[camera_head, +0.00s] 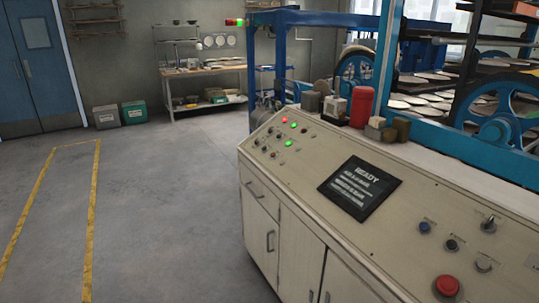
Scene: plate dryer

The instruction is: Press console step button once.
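The beige console (340,240) stands at the right with a sloped top panel. Its dark screen (360,188) reads "READY" above smaller lines too blurred to read. Right of the screen are a blue button (424,228), a black button (452,244), a pale grey button (484,265), and a selector knob (489,225). A large red mushroom button (446,286) sits near the front edge. The labels are too small to read, so I cannot tell which one is the step button. Neither of my grippers is in view.
Small lit green and red lamps (289,143) sit at the console's far end. A red cylinder (361,107) and small blocks stand behind the panel. Blue-framed machinery (500,125) with wheels and plates lies beyond. The floor (165,210) at left is clear.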

